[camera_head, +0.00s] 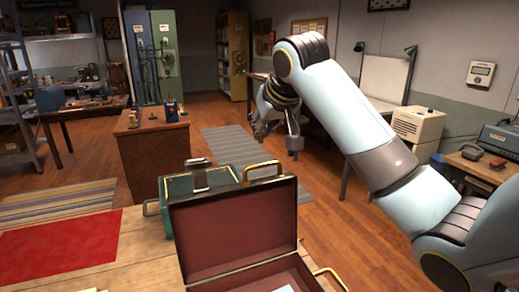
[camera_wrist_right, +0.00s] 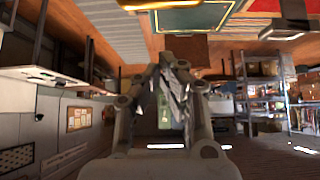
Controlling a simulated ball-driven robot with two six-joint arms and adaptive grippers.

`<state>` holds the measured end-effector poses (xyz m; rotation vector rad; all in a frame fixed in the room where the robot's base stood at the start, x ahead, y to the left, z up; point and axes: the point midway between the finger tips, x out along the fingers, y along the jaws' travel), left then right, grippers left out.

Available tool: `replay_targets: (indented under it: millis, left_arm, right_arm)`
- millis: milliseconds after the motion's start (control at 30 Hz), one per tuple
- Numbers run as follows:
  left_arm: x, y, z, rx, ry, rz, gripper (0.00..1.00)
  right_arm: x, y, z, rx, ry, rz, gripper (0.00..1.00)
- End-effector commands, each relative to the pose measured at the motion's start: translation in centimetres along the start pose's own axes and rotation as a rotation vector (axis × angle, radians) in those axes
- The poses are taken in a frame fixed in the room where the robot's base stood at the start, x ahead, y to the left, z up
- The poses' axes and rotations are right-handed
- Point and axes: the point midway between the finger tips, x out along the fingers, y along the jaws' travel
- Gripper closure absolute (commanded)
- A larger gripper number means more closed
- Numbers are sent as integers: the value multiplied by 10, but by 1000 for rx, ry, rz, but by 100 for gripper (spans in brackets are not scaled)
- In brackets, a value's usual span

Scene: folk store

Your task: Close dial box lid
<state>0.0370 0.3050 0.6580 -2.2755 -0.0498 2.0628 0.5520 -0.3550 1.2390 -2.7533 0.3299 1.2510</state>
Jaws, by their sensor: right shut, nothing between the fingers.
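An open brown case with a dark red lining (camera_head: 235,225) stands on the wooden table at the bottom of the head view, its lid raised upright. Its near part is cut off by the frame edge. A green case (camera_head: 178,186) with metal trim sits just behind the lid, partly hidden by it. I cannot tell which case is the dial box. My right gripper (camera_head: 279,140) hangs in the air beyond the cases, apart from both. It shows in the wrist view (camera_wrist_right: 172,72), shut and empty. A green trimmed surface (camera_wrist_right: 190,18) shows at that view's top. My left gripper is out of view.
A brown counter (camera_head: 150,160) with small items stands beyond. A grey striped mat (camera_head: 228,147) lies on the floor. A desk with a typewriter-like machine (camera_head: 502,138) stands at the right.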

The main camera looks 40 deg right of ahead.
Motion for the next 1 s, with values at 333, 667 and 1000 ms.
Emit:
replay_targets:
  millis: [333, 667, 1000]
  left_arm:
    - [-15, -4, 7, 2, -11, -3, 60]
    - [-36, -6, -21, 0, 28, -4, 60]
    - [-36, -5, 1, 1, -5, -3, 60]
  right_arm:
    - [73, 0, 0, 1, -5, 0, 100]
    - [52, 0, 28, -2, 0, 1, 100]
    - [51, 0, 32, -1, 0, 1, 100]
